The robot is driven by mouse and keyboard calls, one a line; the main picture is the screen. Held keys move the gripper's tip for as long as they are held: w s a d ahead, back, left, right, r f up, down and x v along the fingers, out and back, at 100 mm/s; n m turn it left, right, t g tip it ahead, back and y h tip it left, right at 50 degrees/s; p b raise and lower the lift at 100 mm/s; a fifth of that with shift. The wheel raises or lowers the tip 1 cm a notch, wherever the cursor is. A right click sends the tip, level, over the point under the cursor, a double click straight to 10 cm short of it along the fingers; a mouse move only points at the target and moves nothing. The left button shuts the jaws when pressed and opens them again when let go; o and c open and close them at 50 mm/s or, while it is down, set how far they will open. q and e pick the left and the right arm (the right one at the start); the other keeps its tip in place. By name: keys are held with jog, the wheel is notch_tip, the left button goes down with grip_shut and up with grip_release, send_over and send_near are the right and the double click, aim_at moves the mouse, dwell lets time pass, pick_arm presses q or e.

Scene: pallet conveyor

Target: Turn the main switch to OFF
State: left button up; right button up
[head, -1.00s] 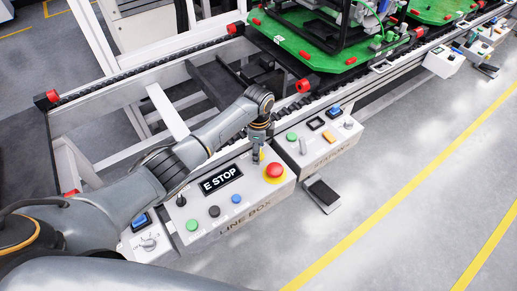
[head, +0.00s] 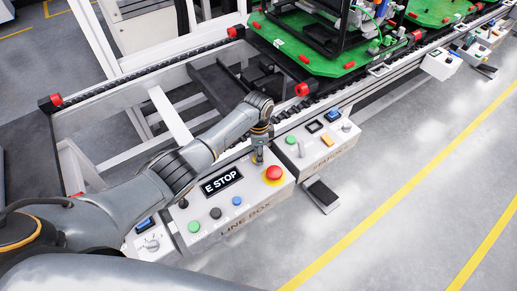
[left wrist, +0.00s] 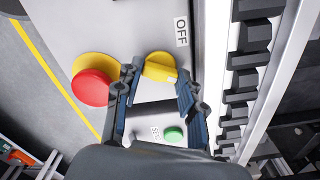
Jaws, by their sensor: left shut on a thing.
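The main switch is a yellow rotary knob (left wrist: 160,66) on the light grey top of the line box (head: 205,224). In the left wrist view it sits between the fingertips, below a white OFF label (left wrist: 181,31). My left gripper (left wrist: 158,84) is shut on the knob from both sides; the gripper also shows in the head view (head: 258,157), where it hides the knob. The exact angle of the knob is hard to tell. My right gripper is not in view.
A red emergency stop (head: 273,173) on a yellow base is close beside the gripper. The E STOP sign (head: 222,181) and small buttons are on the same box. The conveyor rail (head: 150,75) runs behind, with a green pallet (head: 310,57). Open floor lies in front.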

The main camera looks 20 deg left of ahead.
pick_arm(q)
jog(key=n+p, duration=0.2)
jog(key=n, duration=0.1)
jog(key=shift+s+r+n, duration=0.1)
jog(key=shift+n, duration=0.3)
jog(key=n+p, duration=0.1)
jog(key=n, duration=0.2)
jog(key=shift+n+p, duration=0.3)
jog(key=n+p, duration=0.1)
jog(key=n, duration=0.2)
jog(key=shift+n, duration=0.3)
jog(key=shift+n+p, duration=0.35)
jog(key=shift+n, duration=1.25)
jog(key=shift+f, duration=0.2)
jog(key=o, duration=1.2)
jog(key=shift+c, duration=0.2)
